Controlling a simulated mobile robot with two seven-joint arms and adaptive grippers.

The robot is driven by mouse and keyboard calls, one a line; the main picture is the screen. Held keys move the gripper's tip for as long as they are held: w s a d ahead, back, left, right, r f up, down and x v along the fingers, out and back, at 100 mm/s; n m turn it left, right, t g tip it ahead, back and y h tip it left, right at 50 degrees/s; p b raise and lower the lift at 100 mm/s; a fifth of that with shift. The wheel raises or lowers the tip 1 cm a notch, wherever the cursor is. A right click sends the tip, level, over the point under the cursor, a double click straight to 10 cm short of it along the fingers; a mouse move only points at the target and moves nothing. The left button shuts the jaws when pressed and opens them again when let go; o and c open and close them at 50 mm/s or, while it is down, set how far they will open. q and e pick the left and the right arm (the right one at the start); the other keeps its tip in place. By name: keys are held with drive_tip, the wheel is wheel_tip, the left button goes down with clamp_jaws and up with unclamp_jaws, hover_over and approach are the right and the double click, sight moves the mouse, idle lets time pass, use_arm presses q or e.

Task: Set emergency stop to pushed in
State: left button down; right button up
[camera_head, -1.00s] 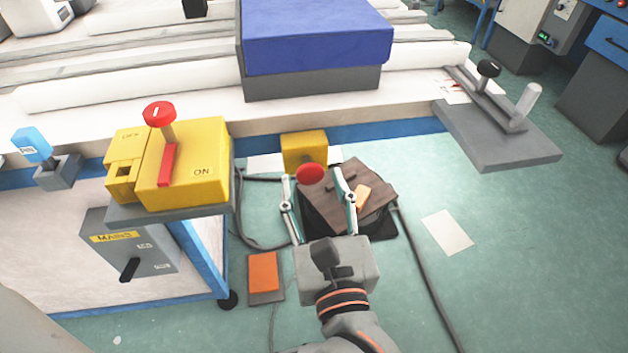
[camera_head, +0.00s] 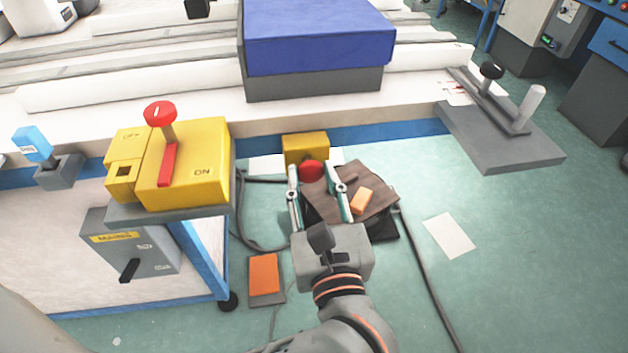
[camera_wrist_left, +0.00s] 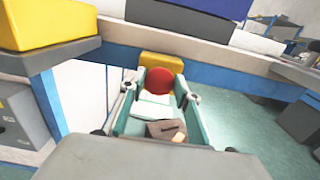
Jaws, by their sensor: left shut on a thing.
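The emergency stop is a round red button (camera_head: 311,171) on a yellow box (camera_head: 304,146) fixed to the blue front edge of the bench. My left gripper (camera_head: 312,176) is at the button, one finger on each side, shut on it. In the left wrist view the red button (camera_wrist_left: 159,83) shows between the two fingers, in front of the yellow box (camera_wrist_left: 162,62). I cannot tell from these frames how far the button is pushed in. My right gripper is not in view.
A yellow ON/OFF switch box (camera_head: 200,165) with a red lever stands to the left, above a grey mains box (camera_head: 130,250). Below the gripper are a brown piece (camera_head: 380,190) and a dark stool-like item. An orange pedal (camera_head: 264,275) and cables lie on the floor.

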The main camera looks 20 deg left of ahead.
use_arm(q)
drive_tip(key=c, duration=1.6)
unclamp_jaws()
drive_tip(key=shift+w+a, duration=0.1)
drive_tip(key=shift+o, duration=0.5)
drive_tip(key=v, duration=0.7)
drive_tip(key=shift+d, duration=0.2)
